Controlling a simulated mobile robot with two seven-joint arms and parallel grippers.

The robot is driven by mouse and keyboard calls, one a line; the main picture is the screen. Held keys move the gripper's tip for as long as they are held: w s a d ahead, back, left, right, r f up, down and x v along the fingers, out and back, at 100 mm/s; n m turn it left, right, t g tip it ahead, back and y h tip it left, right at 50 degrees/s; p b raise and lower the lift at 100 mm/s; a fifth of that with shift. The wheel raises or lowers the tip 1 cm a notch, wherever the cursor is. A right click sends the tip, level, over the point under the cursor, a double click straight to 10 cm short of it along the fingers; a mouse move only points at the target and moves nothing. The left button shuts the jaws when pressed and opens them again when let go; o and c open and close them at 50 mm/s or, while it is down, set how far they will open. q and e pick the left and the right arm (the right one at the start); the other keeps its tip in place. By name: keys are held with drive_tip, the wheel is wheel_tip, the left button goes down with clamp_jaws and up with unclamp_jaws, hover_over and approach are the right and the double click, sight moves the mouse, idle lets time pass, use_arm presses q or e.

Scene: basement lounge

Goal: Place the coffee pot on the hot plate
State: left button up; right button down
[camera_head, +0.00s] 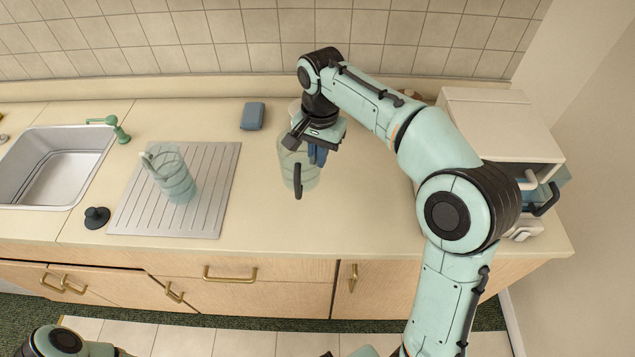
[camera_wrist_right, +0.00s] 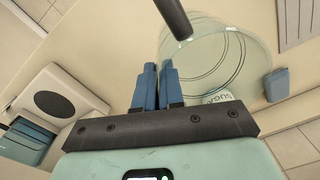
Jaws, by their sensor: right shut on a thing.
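The coffee pot (camera_head: 284,165) is clear glass with a black handle (camera_head: 298,181). It is over the counter right of the drainboard; I cannot tell whether it touches the counter. My right gripper (camera_head: 318,152) is at its top edge, shut on it. In the right wrist view the blue fingers (camera_wrist_right: 157,86) are close together beside the glass pot (camera_wrist_right: 225,60), and the exact contact is unclear. A dark round hot plate (camera_wrist_right: 55,103) shows on the white machine in that view. The machine (camera_head: 500,125) stands at the counter's right end. My left gripper is out of view.
A glass pitcher (camera_head: 172,175) stands on the ridged drainboard (camera_head: 215,195), with a black stopper-like item (camera_head: 96,217) beside it. A blue-grey block (camera_head: 252,116) lies behind. The sink (camera_head: 55,165) is at left. The counter (camera_head: 370,215) before the machine is clear.

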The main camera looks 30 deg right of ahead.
sight(317, 182)
drive_tip(key=f, duration=0.4)
drive_tip(key=shift+w+f, duration=0.2)
drive_tip(key=shift+f, duration=0.05)
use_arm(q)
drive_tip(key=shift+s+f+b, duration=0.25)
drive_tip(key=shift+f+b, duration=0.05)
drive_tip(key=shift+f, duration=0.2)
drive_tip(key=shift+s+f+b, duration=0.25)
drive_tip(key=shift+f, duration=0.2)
use_arm(e)
drive_tip(key=shift+f, duration=2.15)
drive_tip(key=shift+f, duration=0.15)
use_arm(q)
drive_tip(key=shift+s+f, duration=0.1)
use_arm(e)
drive_tip(key=c, duration=1.3)
unclamp_jaws()
drive_tip(key=shift+o, duration=0.2)
